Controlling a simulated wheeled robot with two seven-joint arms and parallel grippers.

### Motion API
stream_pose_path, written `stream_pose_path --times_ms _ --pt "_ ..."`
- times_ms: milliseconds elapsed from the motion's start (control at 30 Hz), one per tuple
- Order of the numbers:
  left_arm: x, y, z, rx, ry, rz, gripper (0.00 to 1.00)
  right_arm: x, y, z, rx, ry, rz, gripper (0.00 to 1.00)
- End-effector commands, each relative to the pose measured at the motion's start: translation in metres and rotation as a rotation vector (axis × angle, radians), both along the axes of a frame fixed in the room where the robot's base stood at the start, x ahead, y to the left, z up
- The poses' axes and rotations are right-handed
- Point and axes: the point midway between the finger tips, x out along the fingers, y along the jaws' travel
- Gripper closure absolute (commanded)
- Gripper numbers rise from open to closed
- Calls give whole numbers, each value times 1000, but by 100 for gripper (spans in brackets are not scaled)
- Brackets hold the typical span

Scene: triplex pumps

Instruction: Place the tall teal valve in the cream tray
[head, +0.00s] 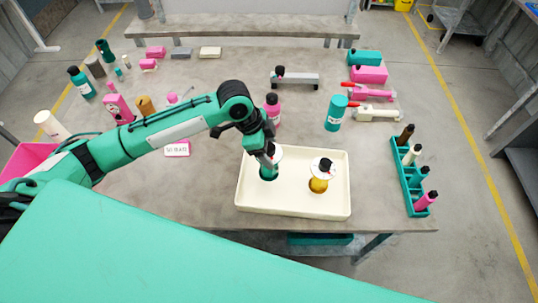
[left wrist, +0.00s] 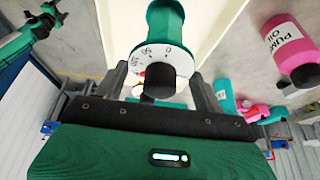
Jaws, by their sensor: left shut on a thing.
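The teal valve (head: 269,174), with a white dial and black knob, is upright within the left half of the cream tray (head: 297,209). My left gripper (head: 268,158) comes down from above and is shut on it. In the left wrist view the teal valve (left wrist: 166,20) stands between the fingers of my left gripper (left wrist: 160,78), with the dial facing the camera. I cannot tell whether its base touches the tray floor. A yellow valve (head: 319,185) with a white dial and black knob stands in the tray's right half. My right gripper is not in view.
A pink pump oil bottle (head: 272,112) stands just behind the tray, and a teal canister (head: 336,113) behind its right part. A teal rack (head: 407,180) with several bottles stands at the right. Tools and boxes lie farther back. The table (head: 230,72) has free room mid-back.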

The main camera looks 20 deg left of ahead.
Motion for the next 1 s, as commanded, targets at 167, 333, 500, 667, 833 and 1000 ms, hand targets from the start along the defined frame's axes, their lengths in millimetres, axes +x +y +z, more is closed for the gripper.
stream_pose_path --times_ms 167,333,500,667,833,1000 --pt "0 0 -10 -1 1 1 82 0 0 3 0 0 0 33" --pt "0 0 -33 -2 3 2 82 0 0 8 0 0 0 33" --pt "0 0 -48 -1 -2 -1 82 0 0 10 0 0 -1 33" --pt "0 0 -47 0 -2 0 82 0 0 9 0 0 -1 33" --pt "0 0 -50 0 0 0 22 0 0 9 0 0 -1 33" --pt "0 0 -50 0 0 0 8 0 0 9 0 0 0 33"
